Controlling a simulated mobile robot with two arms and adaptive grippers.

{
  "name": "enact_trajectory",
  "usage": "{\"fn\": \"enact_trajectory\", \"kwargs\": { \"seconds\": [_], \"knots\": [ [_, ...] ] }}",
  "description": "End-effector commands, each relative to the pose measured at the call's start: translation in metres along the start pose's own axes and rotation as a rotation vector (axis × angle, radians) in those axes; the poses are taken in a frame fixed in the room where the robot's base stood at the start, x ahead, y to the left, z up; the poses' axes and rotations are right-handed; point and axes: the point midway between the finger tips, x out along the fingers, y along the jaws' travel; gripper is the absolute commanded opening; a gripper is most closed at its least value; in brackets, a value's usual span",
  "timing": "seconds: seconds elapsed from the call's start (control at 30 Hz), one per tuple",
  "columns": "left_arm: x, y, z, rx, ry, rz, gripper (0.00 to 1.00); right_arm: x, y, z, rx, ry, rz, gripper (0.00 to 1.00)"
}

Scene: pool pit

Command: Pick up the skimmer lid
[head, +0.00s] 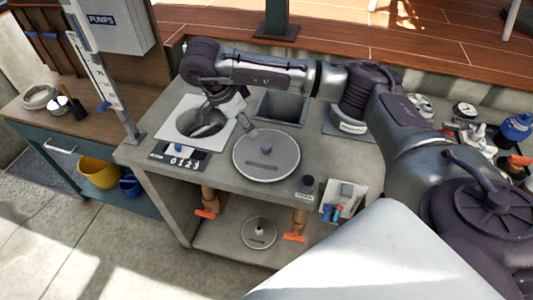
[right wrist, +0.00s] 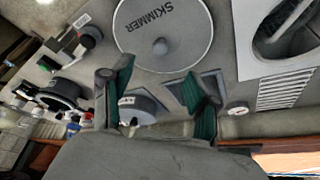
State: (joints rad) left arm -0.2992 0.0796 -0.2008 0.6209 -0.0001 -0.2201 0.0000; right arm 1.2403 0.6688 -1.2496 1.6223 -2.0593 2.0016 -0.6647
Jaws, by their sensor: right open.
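The skimmer lid (head: 285,165) is a round grey disc lying flat on the grey counter. In the right wrist view the skimmer lid (right wrist: 185,30) shows the word SKIMMER and a small round knob. My right gripper (head: 235,118) is above the counter, just behind and left of the lid in the head view. In the right wrist view my right gripper (right wrist: 158,90) has its green-padded fingers spread with nothing held between them, and the lid lies beyond the fingertips. My left gripper is not in view.
A square recess (head: 280,105) lies behind. A smaller disc (head: 259,233) is on the lower shelf. Bottles and gauges crowd the right.

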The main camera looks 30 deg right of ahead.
Motion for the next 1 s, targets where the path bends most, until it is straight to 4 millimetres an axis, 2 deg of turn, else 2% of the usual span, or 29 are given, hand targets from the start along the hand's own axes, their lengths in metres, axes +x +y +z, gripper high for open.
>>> {"fn": "enact_trajectory", "kwargs": {
  "seconds": [0.33,0.5,0.67,0.83,1.0],
  "knots": [
    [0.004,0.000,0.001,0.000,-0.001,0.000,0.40,0.061,0.002,-0.004,0.004,0.013,0.009,0.60],
    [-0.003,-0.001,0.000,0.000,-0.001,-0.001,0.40,0.080,0.000,-0.005,0.004,0.012,0.005,0.60],
    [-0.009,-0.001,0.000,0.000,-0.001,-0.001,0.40,0.089,0.000,-0.006,0.004,0.012,0.005,0.60],
    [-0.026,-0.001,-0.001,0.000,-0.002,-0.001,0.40,0.113,-0.002,-0.009,0.003,0.011,0.008,0.60],
    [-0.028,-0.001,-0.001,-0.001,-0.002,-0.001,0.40,0.133,-0.002,-0.007,0.003,0.010,0.005,0.60]
  ]
}}
